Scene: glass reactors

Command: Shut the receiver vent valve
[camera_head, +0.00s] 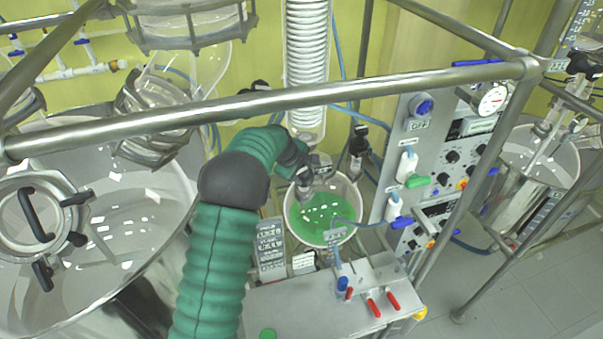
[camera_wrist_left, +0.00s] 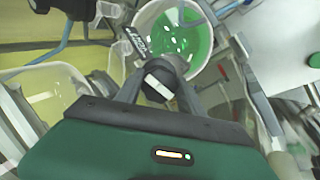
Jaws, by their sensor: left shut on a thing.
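The receiver (camera_head: 344,192), a clear round vessel with green liquid in it, stands at the centre of the head view. It also shows at the top of the left wrist view (camera_wrist_left: 194,74). My left gripper (camera_head: 303,178) reaches down to the receiver's upper left rim. In the left wrist view, its two fingers (camera_wrist_left: 158,85) are shut on a dark valve knob with a white band, the receiver vent valve (camera_wrist_left: 158,80). A dark label with white letters (camera_wrist_left: 133,45) sits beside it. In the head view my gripper mostly hides the valve, and its turn angle is unclear.
A coiled glass condenser (camera_head: 306,60) stands above the receiver. A large glass reactor (camera_head: 100,230) is at left. A control panel (camera_head: 425,150) is at right. A bench with red-handled valves (camera_head: 310,310) is in front.

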